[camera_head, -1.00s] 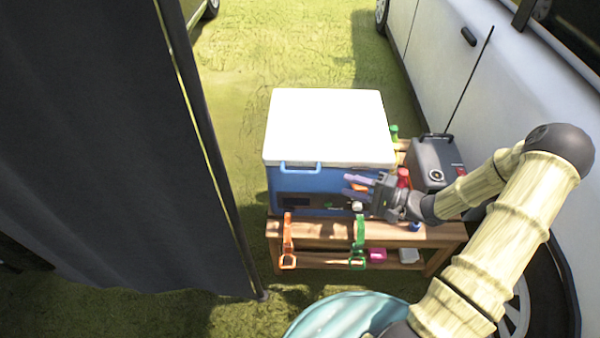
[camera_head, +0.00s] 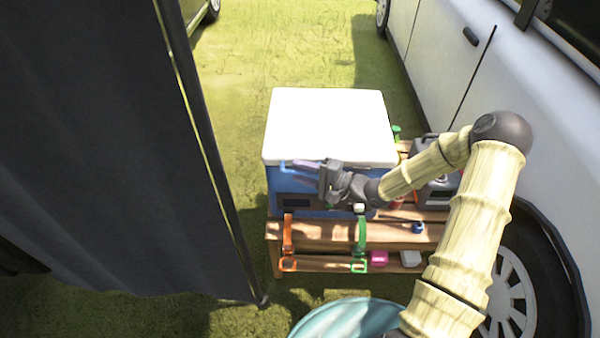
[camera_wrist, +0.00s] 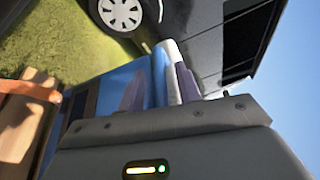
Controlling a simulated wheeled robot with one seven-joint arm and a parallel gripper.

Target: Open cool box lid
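The cool box (camera_head: 279,188) is blue with a white lid (camera_head: 328,125) and stands on a wooden table. The lid lies flat and shut. A blue handle shows at the front under the lid's rim, partly covered by my fingers. My gripper (camera_head: 300,172) is at the front of the box, just below the lid's front edge, fingers pointing left. In the wrist view my two purple fingers (camera_wrist: 160,88) are apart with nothing clearly held between them. The blue box side (camera_wrist: 118,80) and white lid edge (camera_wrist: 172,58) lie beyond them. Contact cannot be told.
An orange strap (camera_head: 287,235) and green strap (camera_head: 360,235) hang in front. A dark curtain (camera_head: 80,150) stands left, a white van (camera_head: 555,120) right.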

